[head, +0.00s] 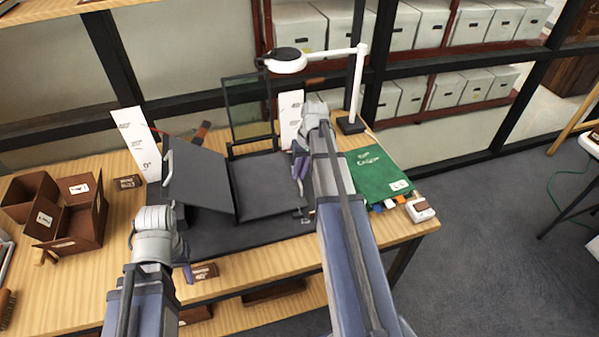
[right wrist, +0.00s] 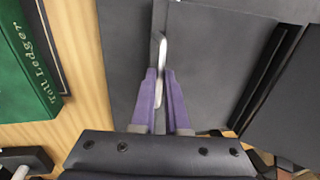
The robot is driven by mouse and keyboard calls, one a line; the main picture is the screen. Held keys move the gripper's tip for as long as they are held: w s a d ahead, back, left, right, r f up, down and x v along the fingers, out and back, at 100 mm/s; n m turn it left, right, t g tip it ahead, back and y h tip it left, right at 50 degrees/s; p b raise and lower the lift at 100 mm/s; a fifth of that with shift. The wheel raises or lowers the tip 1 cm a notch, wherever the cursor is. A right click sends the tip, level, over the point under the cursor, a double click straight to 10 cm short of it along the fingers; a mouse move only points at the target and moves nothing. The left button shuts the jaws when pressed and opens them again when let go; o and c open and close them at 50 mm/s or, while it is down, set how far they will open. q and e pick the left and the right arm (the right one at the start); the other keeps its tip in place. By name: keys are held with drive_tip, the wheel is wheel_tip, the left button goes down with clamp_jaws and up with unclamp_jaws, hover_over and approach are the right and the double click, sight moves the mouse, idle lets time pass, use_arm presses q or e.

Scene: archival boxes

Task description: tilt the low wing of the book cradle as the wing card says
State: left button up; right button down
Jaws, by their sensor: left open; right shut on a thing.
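The dark grey book cradle (head: 190,237) stands on the wooden table. Its left wing (head: 198,178) is steeply raised, with a pale handle (head: 167,166) at its outer edge. Its right wing (head: 262,184) lies low, looking nearly flat. My right gripper (head: 300,168) is at that wing's outer edge; in the right wrist view its purple fingers are shut on the silver handle (right wrist: 161,60). My left gripper (head: 187,272) is open and empty in front of the cradle. A tall white card (head: 137,143) stands left of the cradle, another (head: 290,117) behind the right wing; their print is too small to read surely.
A green ledger (head: 372,173) lies right of the cradle, with a white lamp (head: 357,85) behind it. A brown divided box (head: 70,213) stands at the left. A framed dark pane (head: 249,108) stands behind the cradle. A small brown block (head: 205,271) lies near the front edge.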

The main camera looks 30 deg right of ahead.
drive_tip(key=shift+r, duration=0.1)
idle(0.3)
drive_tip(key=shift+a+r+p, duration=0.15)
drive_tip(key=shift+r+p, duration=0.2)
drive_tip(key=shift+p, duration=0.15)
drive_tip(key=w+a+r+g+h+p, duration=0.1)
drive_tip(key=a+r+h+p, duration=0.3)
drive_tip(key=a+r+p, duration=0.5)
wheel_tip(320, 180, up, 2)
drive_tip(key=shift+w+r+h+p, duration=0.15)
drive_tip(key=shift+w+h+p, duration=0.15)
drive_tip(key=shift+w+p, duration=0.5)
drive_tip(key=shift+s+a, duration=0.1)
drive_tip(key=shift+s, duration=0.15)
drive_tip(key=c, duration=1.1)
unclamp_jaws()
drive_tip(key=shift+w+a, duration=0.1)
drive_tip(key=shift+o, duration=0.9)
